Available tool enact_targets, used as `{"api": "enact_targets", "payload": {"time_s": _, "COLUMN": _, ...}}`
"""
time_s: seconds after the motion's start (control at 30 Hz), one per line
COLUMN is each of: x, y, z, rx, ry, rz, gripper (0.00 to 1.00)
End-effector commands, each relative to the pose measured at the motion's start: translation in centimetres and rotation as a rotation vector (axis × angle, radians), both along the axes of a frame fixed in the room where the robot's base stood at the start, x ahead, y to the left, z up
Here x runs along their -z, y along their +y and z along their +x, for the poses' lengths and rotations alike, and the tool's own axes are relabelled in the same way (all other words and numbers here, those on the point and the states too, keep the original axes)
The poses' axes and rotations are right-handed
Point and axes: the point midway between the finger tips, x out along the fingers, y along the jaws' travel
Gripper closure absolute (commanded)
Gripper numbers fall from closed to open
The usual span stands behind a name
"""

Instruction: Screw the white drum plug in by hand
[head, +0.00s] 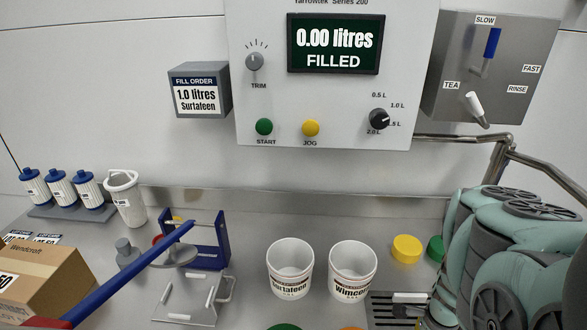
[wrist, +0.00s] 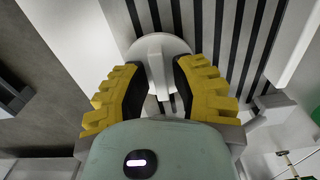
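The white drum plug (wrist: 165,46) shows in the wrist view as a round white cap with a raised grip, above dark stripes. What lies under the cap is hidden. In the head view my arm fills the right side and covers my gripper. There I cannot make out the plug or its opening for certain.
A dark slotted grating (head: 382,311) lies left of my arm. White buckets (head: 291,270) and (head: 352,272) stand left of it. A yellow cap (head: 406,249) and a green cap (head: 436,248) lie behind. A blue lever (head: 140,263) crosses the left side.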

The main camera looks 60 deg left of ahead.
Motion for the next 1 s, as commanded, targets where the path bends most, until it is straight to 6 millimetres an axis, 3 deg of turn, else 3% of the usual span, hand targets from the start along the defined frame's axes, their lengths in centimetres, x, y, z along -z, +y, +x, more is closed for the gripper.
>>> {"api": "enact_targets", "payload": {"time_s": 0.23, "x": 0.0, "y": 0.0, "z": 0.0, "rx": -0.001, "ry": 0.0, "rz": 0.0, "gripper": 1.0}}
{"api": "enact_targets", "payload": {"time_s": 0.63, "x": -0.2, "y": 0.0, "z": 0.0, "rx": 0.001, "ry": -0.001, "rz": 0.001, "gripper": 1.0}}
{"api": "enact_targets", "payload": {"time_s": 1.0, "x": -2.3, "y": 0.0, "z": 0.0, "rx": 0.002, "ry": 0.0, "rz": 0.0, "gripper": 1.0}}
